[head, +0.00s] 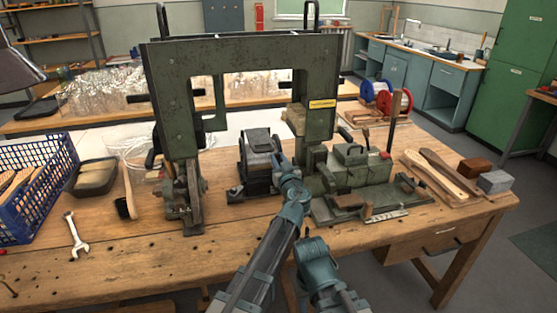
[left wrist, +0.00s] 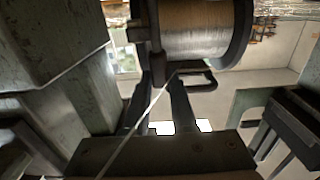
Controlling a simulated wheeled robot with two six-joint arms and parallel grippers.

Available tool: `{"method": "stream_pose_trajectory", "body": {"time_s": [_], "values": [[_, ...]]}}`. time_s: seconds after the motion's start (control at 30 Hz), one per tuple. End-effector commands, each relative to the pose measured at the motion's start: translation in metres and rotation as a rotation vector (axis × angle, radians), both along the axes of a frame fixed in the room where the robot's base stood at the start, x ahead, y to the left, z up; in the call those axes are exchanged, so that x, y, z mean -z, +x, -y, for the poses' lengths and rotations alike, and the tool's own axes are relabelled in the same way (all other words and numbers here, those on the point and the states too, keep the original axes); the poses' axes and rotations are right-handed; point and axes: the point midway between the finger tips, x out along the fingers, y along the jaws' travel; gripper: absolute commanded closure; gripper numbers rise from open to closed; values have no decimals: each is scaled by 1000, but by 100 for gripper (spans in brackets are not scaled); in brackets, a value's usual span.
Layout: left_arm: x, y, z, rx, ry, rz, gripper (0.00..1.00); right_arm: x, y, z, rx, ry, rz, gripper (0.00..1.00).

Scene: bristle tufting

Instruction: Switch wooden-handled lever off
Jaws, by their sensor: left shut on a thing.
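A wooden-handled lever (head: 393,118) stands upright on the right part of the green machine (head: 370,170). My left gripper (head: 279,160) is at the dark block-shaped unit (head: 258,158) under the machine's arch, well left of that lever. In the left wrist view its two dark fingers (left wrist: 166,88) close in below a wire spool (left wrist: 205,30), beside a dark looped part (left wrist: 197,80). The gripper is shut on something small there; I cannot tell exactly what. My right arm is low at the bottom centre, and its jaws cannot be made out.
The green arch frame (head: 240,55) spans over the unit. A blue crate (head: 35,185), a brush (head: 126,195) and a wrench (head: 76,236) lie to the left. Wooden paddles (head: 435,172) and blocks (head: 494,182) lie to the right. The front left of the workbench (head: 130,260) is mostly clear.

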Motion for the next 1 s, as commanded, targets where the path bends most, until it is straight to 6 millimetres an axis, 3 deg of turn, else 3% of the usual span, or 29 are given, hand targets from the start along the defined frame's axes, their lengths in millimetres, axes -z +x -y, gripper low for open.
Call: {"method": "stream_pose_trajectory", "body": {"time_s": [0.57,0.8,1.0], "values": [[0,0,0,0,0,1,100,0,0,0,0,0,0,50],[7,-9,2,-2,27,77,100,25,0,0,0,0,0,50],[2,-13,4,-1,37,118,100,30,0,0,0,0,0,50]]}}
